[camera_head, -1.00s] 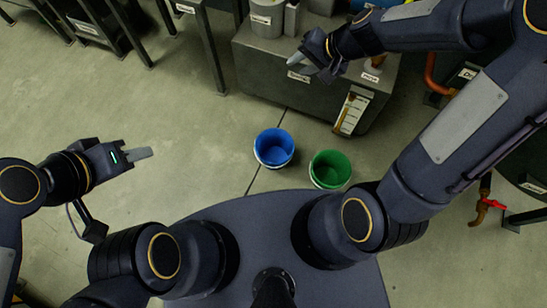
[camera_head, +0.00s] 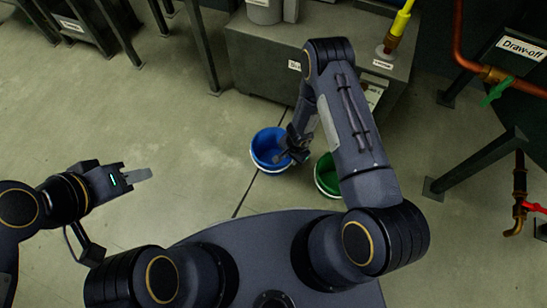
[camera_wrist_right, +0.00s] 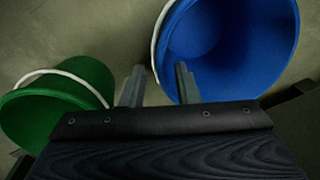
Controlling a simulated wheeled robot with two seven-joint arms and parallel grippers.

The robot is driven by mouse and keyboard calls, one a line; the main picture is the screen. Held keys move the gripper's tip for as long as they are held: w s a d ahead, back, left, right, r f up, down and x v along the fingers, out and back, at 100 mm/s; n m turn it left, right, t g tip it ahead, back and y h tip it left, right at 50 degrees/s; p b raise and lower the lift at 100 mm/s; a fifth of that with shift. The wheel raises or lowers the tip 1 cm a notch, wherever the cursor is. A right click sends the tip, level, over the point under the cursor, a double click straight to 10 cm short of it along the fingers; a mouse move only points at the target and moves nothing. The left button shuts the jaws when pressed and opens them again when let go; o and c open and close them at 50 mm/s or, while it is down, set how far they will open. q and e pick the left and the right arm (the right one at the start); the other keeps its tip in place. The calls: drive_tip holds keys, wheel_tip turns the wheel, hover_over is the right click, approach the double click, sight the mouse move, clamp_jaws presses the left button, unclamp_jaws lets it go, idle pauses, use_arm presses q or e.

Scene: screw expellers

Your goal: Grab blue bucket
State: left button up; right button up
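The blue bucket (camera_head: 266,148) stands upright on the floor in the middle of the head view. In the right wrist view the blue bucket (camera_wrist_right: 225,45) fills the upper right, with a white handle along its left rim. My right gripper (camera_head: 290,153) is at the bucket's right rim in the head view. In the right wrist view its two fingers (camera_wrist_right: 160,82) are apart, one overlapping the bucket and one outside it, with the near rim between them. Contact cannot be told. My left gripper (camera_head: 138,176) is away to the left; its finger gap is unclear.
A green bucket (camera_head: 326,172) stands just right of the blue one, partly hidden by my right arm; it also shows in the wrist view (camera_wrist_right: 60,100). A grey tank (camera_head: 262,62) stands behind. Pipes and a dark frame are at the right. Floor at left is clear.

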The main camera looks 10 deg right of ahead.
sight(288, 161)
drive_tip(key=f, duration=0.1)
drive_tip(key=f+b, duration=0.1)
drive_tip(key=f, duration=0.1)
drive_tip(key=w+f, duration=0.1)
drive_tip(key=f, duration=0.1)
drive_tip(key=shift+a+b, duration=0.3)
drive_tip(key=shift+a, duration=0.05)
drive_tip(key=shift+r, duration=0.1)
clamp_jaws()
idle(0.9)
